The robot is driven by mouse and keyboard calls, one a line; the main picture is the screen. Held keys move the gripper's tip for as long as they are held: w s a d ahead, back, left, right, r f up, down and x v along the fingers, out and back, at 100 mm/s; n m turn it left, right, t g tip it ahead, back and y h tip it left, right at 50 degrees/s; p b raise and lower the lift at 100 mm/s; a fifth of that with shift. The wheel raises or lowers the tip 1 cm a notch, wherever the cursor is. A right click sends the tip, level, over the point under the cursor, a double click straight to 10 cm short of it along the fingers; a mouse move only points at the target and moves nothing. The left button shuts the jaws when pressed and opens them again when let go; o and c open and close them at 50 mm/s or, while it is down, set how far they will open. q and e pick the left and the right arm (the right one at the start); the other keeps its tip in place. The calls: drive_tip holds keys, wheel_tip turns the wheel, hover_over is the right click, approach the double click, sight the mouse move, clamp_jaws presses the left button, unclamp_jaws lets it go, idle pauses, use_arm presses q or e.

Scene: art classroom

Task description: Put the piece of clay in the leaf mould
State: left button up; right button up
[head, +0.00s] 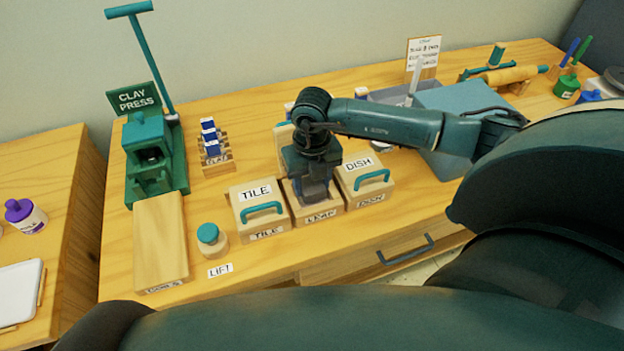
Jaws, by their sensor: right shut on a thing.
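The leaf mould (321,217) is a wooden box labelled LEAF, standing between the tile mould (252,221) and the dish mould (352,187). My right gripper (313,194) points down into the top of the leaf mould, and its fingertips are hard to make out. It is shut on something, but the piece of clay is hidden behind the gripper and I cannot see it. The tile and dish moulds have lids with teal handles. My left gripper is not in view.
A green clay press (152,160) stands at the left, with a wooden board (160,240) before it. A teal-topped jar (211,238) stands beside the tile mould. A blue-grey box (460,100) is behind my right arm. A drawer handle (405,250) juts from the front.

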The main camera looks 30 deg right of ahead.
drive_tip(key=o, duration=1.1)
drive_tip(key=shift+o, duration=0.2)
wheel_tip(320, 180, up, 8)
drive_tip(key=p, duration=0.5)
drive_tip(key=shift+p, duration=0.35)
